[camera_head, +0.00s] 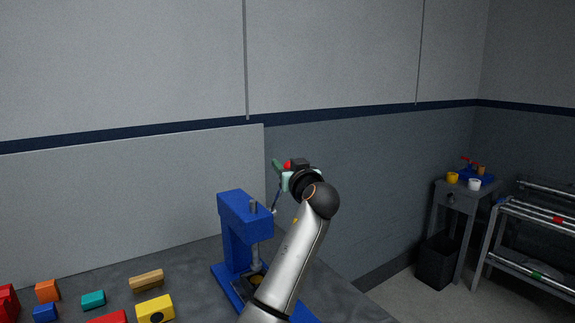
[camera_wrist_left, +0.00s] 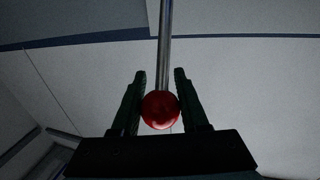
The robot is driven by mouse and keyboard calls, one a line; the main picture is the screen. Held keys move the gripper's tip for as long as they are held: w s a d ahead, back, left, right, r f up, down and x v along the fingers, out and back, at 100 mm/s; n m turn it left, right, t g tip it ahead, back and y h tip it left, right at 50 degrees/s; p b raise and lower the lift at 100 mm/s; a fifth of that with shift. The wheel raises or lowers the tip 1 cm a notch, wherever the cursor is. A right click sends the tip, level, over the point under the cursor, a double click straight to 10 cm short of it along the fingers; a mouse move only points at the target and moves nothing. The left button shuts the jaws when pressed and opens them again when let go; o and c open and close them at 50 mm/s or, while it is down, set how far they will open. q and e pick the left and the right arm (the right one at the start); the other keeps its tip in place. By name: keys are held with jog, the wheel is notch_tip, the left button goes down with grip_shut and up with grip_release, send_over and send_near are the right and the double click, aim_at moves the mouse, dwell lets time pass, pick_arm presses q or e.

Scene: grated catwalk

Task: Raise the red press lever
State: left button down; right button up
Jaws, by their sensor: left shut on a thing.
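A blue press (camera_head: 238,222) stands on the dark grey table. Its metal lever rod (camera_wrist_left: 165,45) ends in a red ball knob (camera_wrist_left: 160,109). In the head view the rod slants up to the right from the press, and a little of the red knob (camera_head: 288,165) shows beside the gripper. My left gripper (camera_head: 281,174) is at the lever's upper end. In the left wrist view its two dark fingers (camera_wrist_left: 160,90) stand either side of the knob, shut on it. My left arm hides part of the press base. My right gripper is not in view.
Several coloured blocks, including a yellow one (camera_head: 155,309) and a teal one (camera_head: 93,300), lie on the table (camera_head: 200,265) left of the press. A grey panel (camera_head: 120,195) stands behind. A small side table (camera_head: 455,197), a dark bin (camera_head: 436,262) and a metal rack (camera_head: 530,225) are far right.

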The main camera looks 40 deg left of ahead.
pick_arm(q)
jog(key=shift+a+f, duration=0.35)
jog(key=shift+f, duration=0.3)
jog(key=c, duration=0.8)
grip_release()
jog(key=o, duration=0.3)
jog(key=shift+a, duration=0.35)
jog(key=shift+o, duration=0.3)
jog(key=shift+d, duration=0.15)
jog(key=b+v, duration=0.2)
jog(key=v, duration=1)
jog(key=shift+d+r+b, duration=0.3)
jog(key=shift+d+b, duration=0.1)
jog(key=shift+s, duration=0.1)
